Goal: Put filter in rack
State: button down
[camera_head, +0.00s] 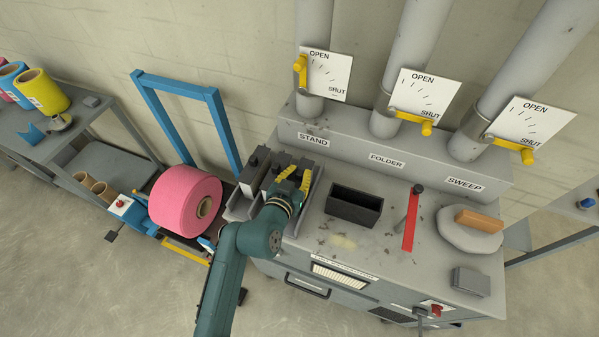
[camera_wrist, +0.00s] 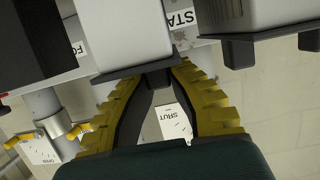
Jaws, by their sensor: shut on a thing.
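My gripper (camera_head: 288,183) is over the left part of the grey cabinet top, at the grey rack (camera_head: 240,208). In the wrist view its yellow fingers (camera_wrist: 158,78) close on a dark tab at the edge of a pale grey block with a dark rim, which looks like the filter (camera_wrist: 130,35). In the head view my gripper largely hides this block. A similar grey block with dark tabs (camera_wrist: 250,12) is beside it in the wrist view. Dark-topped grey blocks (camera_head: 260,160) stand in the rack. I cannot tell whether the held filter is seated in a slot or above it.
A black open box (camera_head: 354,208) is right of my gripper. Further right are a red strip (camera_head: 411,225), a round grey plate (camera_head: 463,238) with an orange-brown block (camera_head: 479,219), and a small grey block (camera_head: 470,281). Pipes with yellow valve handles (camera_head: 301,70) rise behind. A pink roll (camera_head: 172,198) is left.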

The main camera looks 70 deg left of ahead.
jog(key=shift+f, duration=0.1)
jog(key=c, duration=1.1)
grip_release()
jog(key=v, duration=1.2)
